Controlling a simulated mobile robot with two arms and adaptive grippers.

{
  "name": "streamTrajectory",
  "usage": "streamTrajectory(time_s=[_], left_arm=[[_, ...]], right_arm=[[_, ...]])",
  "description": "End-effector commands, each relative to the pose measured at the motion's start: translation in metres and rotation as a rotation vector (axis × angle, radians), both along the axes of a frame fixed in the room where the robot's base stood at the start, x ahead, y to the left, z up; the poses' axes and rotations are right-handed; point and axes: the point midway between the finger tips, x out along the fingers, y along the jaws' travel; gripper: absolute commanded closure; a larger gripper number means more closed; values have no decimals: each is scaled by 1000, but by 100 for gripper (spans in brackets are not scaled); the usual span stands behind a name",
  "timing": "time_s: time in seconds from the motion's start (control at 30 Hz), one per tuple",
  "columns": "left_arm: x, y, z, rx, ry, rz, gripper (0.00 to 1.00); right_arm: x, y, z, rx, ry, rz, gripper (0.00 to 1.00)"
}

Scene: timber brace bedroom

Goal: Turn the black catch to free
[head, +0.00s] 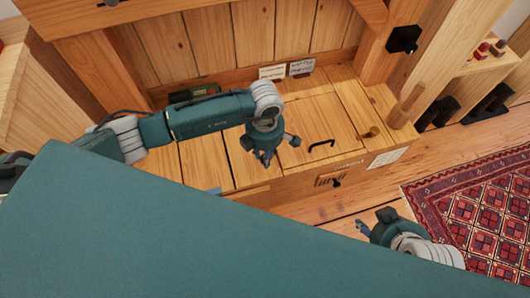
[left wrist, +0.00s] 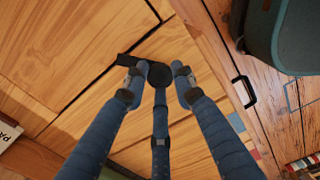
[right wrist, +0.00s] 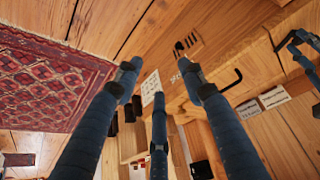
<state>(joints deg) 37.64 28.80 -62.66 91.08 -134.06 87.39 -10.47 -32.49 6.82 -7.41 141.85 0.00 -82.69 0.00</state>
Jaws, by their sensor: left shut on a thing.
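The black catch (left wrist: 154,72) shows in the left wrist view, with a round hub and a short arm pointing to the upper left, beside a dark seam in the wood. My left gripper (left wrist: 160,76) is shut on its hub, with fingers on either side. In the head view my left gripper (head: 265,158) is low over the wooden bench (head: 215,160), and I cannot make out the catch beneath it. My right gripper (head: 364,228) is open and empty, in front of the bench; its spread fingers (right wrist: 160,80) show in the right wrist view.
A black handle (head: 321,147) is on the bench top right of my left gripper. A wooden knob (head: 372,132) and an upright wooden peg (head: 405,104) stand further right. Cards (head: 272,72) lean at the back. A red patterned rug (head: 480,205) lies on the floor at the right.

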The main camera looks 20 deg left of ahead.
Motion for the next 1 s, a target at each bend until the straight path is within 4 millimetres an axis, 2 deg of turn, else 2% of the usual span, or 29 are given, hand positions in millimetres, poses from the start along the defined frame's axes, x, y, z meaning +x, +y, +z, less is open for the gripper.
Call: streamTrajectory(time_s=[0.13,0.57,0.6,0.7,1.0], left_arm=[[0,0,2,1,2,141,100],[0,0,2,2,1,544,100],[0,0,2,2,1,578,100],[0,0,3,1,1,659,100],[0,0,1,1,1,837,100]], right_arm=[[-41,-11,-6,-31,153,-12,60],[-37,-10,15,-28,143,-11,60],[-34,-10,2,-29,152,-11,60],[-30,-9,-16,-29,161,-10,60],[-24,-7,-54,-30,178,-7,60]])
